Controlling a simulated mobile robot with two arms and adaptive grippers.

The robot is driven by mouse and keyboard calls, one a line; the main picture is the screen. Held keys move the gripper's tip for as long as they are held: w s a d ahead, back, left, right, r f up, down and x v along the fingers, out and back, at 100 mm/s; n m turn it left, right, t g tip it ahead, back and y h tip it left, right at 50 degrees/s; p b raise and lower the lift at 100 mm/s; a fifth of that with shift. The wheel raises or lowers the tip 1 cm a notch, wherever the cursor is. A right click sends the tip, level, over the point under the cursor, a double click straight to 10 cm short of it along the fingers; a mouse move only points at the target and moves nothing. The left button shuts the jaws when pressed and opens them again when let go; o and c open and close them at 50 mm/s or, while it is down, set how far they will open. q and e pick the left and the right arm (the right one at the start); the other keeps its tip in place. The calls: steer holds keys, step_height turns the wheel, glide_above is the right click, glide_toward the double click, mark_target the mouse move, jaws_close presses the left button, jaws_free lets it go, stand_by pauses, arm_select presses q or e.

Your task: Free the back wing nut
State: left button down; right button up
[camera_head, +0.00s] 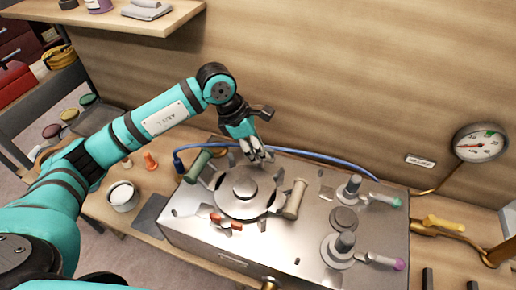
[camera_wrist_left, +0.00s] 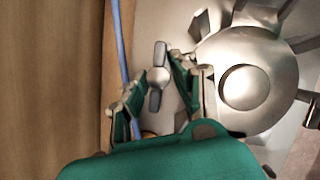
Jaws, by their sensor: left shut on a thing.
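My left gripper (camera_head: 259,156) reaches down at the back edge of the round metal cover (camera_head: 245,186) on the steel box (camera_head: 190,222). In the left wrist view, its green fingers (camera_wrist_left: 155,92) stand on either side of the back wing nut (camera_wrist_left: 158,76), a small metal piece with two dark wings. The gripper is shut on this wing nut. In the head view the fingers hide the nut. The cover's domed hub (camera_wrist_left: 245,88) is just right of the fingers in the wrist view. My right gripper is in neither view.
A blue hose (camera_head: 320,157) runs along the back of the box near my gripper. Green (camera_head: 198,166) and tan (camera_head: 294,198) handles flank the cover. Two metal valves (camera_head: 345,243) stand at the right.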

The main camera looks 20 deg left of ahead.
arm_select(q)
steer(key=shift+w+r, duration=0.15)
steer(key=c, duration=1.2)
jaws_free()
steer(key=shift+o, duration=0.4)
steer(key=v, duration=1.1)
steer(key=shift+r, duration=0.35)
steer(key=shift+a, duration=0.15)
